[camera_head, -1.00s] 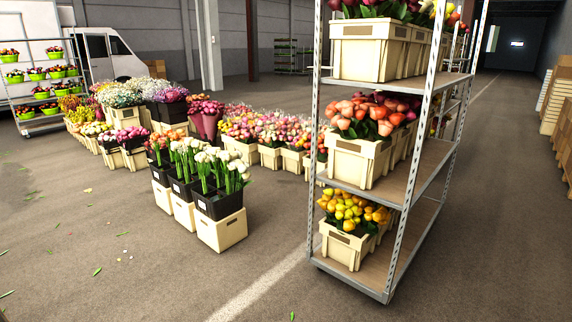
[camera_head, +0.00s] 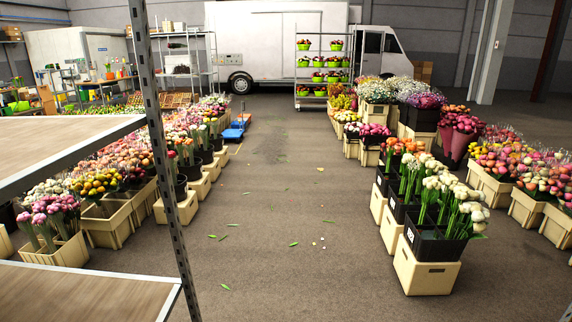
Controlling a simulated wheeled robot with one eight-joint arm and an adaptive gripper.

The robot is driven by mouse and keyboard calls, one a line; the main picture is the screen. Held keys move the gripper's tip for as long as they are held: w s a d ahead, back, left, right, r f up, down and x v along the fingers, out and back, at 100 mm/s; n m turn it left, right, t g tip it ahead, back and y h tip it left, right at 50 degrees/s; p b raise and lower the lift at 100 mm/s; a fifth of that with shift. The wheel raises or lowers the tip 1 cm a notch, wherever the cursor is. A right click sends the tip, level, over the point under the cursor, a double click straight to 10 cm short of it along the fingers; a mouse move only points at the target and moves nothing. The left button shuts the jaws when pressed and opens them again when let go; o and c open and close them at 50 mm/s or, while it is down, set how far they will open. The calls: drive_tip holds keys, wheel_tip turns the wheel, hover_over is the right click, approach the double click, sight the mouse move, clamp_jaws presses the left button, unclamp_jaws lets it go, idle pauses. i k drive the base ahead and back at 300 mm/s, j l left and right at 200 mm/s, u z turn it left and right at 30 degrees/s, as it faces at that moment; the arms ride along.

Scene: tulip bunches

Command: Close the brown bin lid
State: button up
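I see no brown bin and no brown lid in the head view. My gripper is not in view either. The head view shows a flower hall with crates of tulips and other bunches on a grey floor.
An empty shelf rack (camera_head: 75,140) stands close at the left. Rows of flower crates (camera_head: 110,226) lie behind it. Crates with white tulips (camera_head: 426,275) stand at the right. A clear floor aisle (camera_head: 290,210) runs between them to a white truck (camera_head: 270,45). A blue trolley (camera_head: 235,130) stands midway.

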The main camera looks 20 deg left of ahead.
sight(45, 95)
drive_tip(key=i+j+u, duration=0.15)
drive_tip(key=i+u, duration=0.2)
drive_tip(key=i, duration=0.65)
drive_tip(key=i+l+u, duration=0.15)
drive_tip(key=i+u, duration=0.2)
drive_tip(key=i, duration=0.65)
drive_tip(key=i+j+u, duration=0.15)
drive_tip(key=i+u, duration=0.15)
drive_tip(key=i, duration=0.25)
drive_tip(key=i+u, duration=0.3)
drive_tip(key=i, duration=0.3)
drive_tip(key=i+u, duration=0.3)
drive_tip(key=i, duration=0.25)
drive_tip(key=i+l+u, duration=0.25)
drive_tip(key=i, duration=0.3)
drive_tip(key=i+z, duration=0.2)
drive_tip(key=i, duration=0.3)
drive_tip(key=i+z, duration=0.2)
drive_tip(key=i, duration=0.3)
drive_tip(key=i+j+z, duration=0.2)
drive_tip(key=i, duration=0.3)
drive_tip(key=i+j+z, duration=0.15)
drive_tip(key=i, duration=0.35)
drive_tip(key=i+j+z, duration=0.2)
drive_tip(key=i, duration=0.25)
drive_tip(key=i+z, duration=0.3)
drive_tip(key=i, duration=9.25)
drive_tip(key=i+u, duration=0.1)
drive_tip(key=i, duration=1)
